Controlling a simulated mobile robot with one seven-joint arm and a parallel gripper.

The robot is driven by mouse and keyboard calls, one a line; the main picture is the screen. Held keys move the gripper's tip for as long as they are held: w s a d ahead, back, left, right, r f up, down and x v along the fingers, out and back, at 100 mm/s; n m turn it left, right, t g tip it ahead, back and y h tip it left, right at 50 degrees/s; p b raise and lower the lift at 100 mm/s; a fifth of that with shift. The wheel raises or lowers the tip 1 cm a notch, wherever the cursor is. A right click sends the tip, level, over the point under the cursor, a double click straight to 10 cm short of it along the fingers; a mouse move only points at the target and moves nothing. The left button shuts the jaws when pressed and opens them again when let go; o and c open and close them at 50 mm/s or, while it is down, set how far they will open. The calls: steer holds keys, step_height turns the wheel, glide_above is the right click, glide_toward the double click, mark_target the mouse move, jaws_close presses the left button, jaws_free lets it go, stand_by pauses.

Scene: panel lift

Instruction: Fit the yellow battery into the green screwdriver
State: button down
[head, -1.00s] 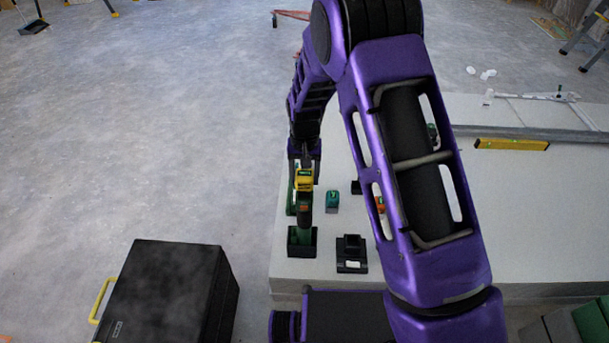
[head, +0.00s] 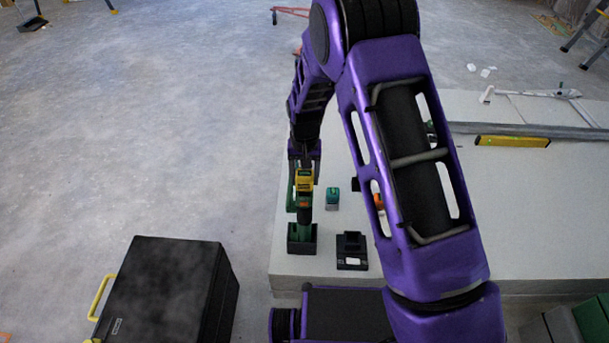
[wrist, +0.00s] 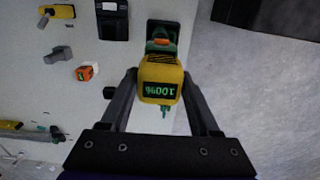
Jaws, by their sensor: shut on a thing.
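The yellow battery (head: 304,181) is between the fingers of my gripper (wrist: 160,88), which is shut on it. In the wrist view the battery (wrist: 161,80) shows a dark display reading 100%. The green screwdriver (head: 302,231) stands upright in a black holder (head: 301,248) near the table's front left corner. In the head view the battery is at the top of the screwdriver. In the wrist view the battery covers much of the screwdriver (wrist: 161,47). I cannot tell whether the two touch or whether the battery is seated.
A teal block (head: 333,197) and a black charger-like dock (head: 351,250) stand just right of the screwdriver. An orange block (wrist: 87,72) lies farther off. A yellow level (head: 512,141) lies at the right. A black case (head: 165,295) is on the floor at left.

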steer(key=shift+f, duration=0.2)
steer(key=shift+f, duration=0.4)
steer(key=shift+f, duration=0.25)
stand_by(0.6)
steer(key=shift+c, duration=0.2)
jaws_free()
